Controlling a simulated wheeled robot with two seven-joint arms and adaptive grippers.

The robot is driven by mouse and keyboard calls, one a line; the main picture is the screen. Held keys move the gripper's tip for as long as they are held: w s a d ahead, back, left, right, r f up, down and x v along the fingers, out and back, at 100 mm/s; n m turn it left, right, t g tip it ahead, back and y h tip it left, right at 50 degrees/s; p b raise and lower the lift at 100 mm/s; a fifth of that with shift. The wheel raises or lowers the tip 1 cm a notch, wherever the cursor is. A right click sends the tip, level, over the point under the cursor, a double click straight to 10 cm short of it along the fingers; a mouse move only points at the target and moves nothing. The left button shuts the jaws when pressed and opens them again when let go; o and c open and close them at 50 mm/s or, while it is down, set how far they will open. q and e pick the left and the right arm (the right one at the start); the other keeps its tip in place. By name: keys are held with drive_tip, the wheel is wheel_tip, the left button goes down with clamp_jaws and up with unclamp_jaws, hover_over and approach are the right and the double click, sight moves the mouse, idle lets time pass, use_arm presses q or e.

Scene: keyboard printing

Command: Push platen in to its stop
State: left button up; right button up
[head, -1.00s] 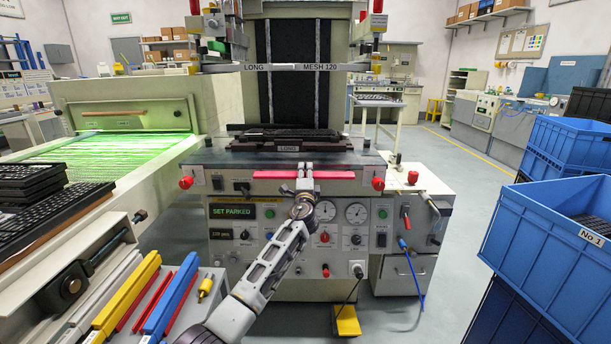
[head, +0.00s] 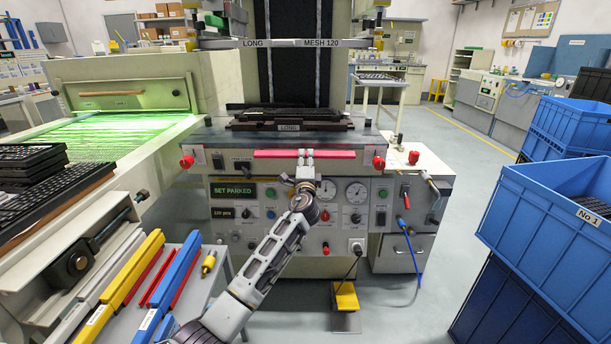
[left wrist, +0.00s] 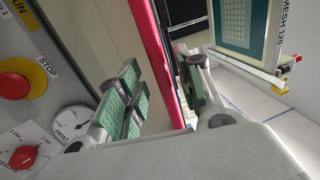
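The platen, a dark flat plate (head: 222,139), lies at the front of the printing machine under the screen marked "LONG" and "MESH 120". A dark stepped fixture (head: 285,118) labelled "LONG" sits on it. A red bar (head: 275,154) runs along the machine's front edge below the plate. My left gripper (head: 305,154) is at the middle of this bar and covers part of it. In the left wrist view its green-padded fingers (left wrist: 160,90) are spread apart, with the red bar (left wrist: 158,50) between them, nearer the right finger. Contact is unclear. My right gripper is not in view.
The control panel (head: 275,215) with gauges, knobs and a "SET PARKED" display is below the bar. Red knobs (head: 187,161) flank it. A bench with coloured bars (head: 180,285) stands at left, and blue crates (head: 545,215) at right.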

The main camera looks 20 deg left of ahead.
use_arm(q)
drive_tip(key=v, duration=0.7)
idle(0.3)
drive_tip(key=shift+s, duration=0.2)
idle(0.3)
